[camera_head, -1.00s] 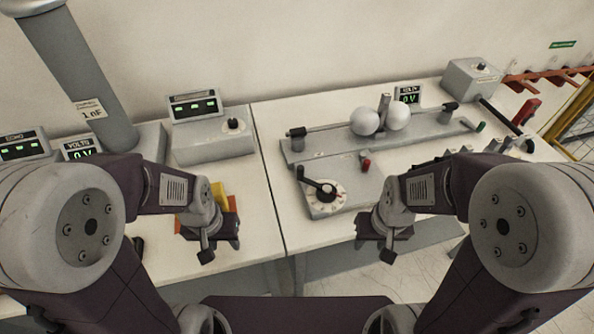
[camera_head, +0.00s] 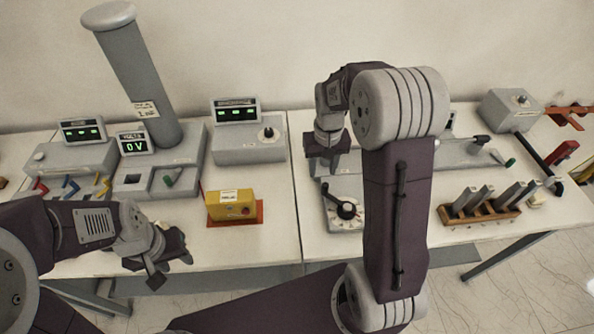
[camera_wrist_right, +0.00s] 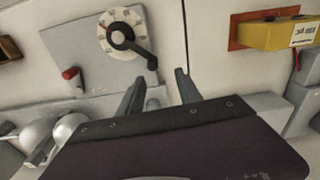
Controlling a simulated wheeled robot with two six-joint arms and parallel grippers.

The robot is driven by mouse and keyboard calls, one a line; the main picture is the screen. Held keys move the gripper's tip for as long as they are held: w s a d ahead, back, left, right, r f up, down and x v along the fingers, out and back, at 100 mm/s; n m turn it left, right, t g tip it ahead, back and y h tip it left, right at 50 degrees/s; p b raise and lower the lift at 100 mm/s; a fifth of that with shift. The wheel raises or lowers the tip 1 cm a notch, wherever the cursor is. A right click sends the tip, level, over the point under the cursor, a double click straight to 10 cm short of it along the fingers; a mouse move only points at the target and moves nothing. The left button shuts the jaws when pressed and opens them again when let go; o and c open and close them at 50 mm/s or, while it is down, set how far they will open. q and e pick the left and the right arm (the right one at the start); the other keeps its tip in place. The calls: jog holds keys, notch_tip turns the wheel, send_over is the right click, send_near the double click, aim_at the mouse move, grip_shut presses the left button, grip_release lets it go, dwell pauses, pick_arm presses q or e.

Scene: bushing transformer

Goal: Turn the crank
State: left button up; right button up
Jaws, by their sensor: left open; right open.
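The crank (camera_head: 345,210) is a black handle on a round white dial with red marks, set on a grey plate. In the head view its lever points up and left from the hub. In the right wrist view the crank (camera_wrist_right: 125,41) sits above the fingers, its lever angled toward the lower right. My right gripper (camera_head: 326,170) is open and empty, above the bench just behind the crank, apart from it; its fingers (camera_wrist_right: 160,88) show in the wrist view. My left gripper (camera_head: 160,265) is open and empty near the front edge of the left table.
A yellow box (camera_head: 232,206) stands on an orange base left of the crank. A wooden rack (camera_head: 480,214) with grey bars stands to the right. Metal spheres (camera_wrist_right: 45,132) show near the gripper in the wrist view. My right arm hides part of the bench.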

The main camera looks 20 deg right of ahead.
aim_at(326, 184)
jog(key=shift+s+d+r+p, duration=0.15)
jog(key=shift+d+r+p, duration=0.15)
jog(key=shift+d+p, duration=0.15)
jog(key=shift+s+d, duration=0.2)
jog(key=shift+d, duration=0.05)
notch_tip(326, 184, down, 9)
jog(key=shift+f+p, duration=0.1)
jog(key=shift+p, duration=0.55)
pick_arm(q)
notch_tip(326, 184, up, 3)
jog(key=shift+r, duration=0.2)
pick_arm(e)
grip_shut()
dwell(0.3)
